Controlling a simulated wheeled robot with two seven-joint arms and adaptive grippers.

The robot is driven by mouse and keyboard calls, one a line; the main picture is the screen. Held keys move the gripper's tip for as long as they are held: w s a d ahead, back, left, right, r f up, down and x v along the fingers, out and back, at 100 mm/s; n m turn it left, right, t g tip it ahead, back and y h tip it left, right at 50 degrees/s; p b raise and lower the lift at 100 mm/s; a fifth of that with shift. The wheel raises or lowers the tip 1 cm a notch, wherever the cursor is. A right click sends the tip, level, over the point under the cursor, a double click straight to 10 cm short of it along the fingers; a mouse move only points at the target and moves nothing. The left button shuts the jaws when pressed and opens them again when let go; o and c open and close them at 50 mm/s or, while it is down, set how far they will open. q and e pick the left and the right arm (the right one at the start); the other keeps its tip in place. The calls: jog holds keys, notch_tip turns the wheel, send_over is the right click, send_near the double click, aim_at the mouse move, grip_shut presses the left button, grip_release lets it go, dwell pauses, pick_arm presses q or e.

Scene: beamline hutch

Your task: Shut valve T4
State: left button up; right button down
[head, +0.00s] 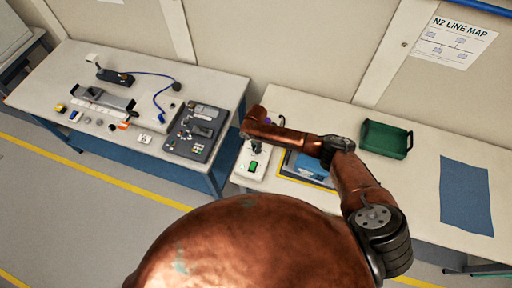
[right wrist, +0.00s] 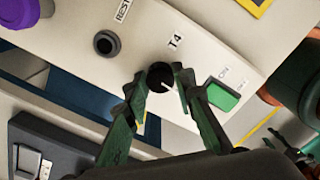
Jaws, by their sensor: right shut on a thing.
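The T4 valve is a round black knob (right wrist: 160,78) beside a printed T4 label on a pale panel (right wrist: 200,45) in the right wrist view. A light mark on the knob points to the lower right. My right gripper (right wrist: 159,80) has its two green fingers shut on the knob, one on either side. In the head view my right arm reaches to this panel (head: 240,178), and the right gripper (head: 257,147) is partly hidden by the arm. The knob cannot be made out there. My left gripper cannot be identified in either view.
A green rocker (right wrist: 222,95) with small labels lies close right of the knob, and a black round part (right wrist: 106,43) lies left. A purple object (right wrist: 25,12) is farther left. A green bin (head: 386,140) and blue mat (head: 466,195) lie on the right bench.

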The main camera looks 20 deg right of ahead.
jog(key=shift+n, duration=0.6)
jog(key=c, duration=1.6)
grip_release()
notch_tip(320, 180, up, 12)
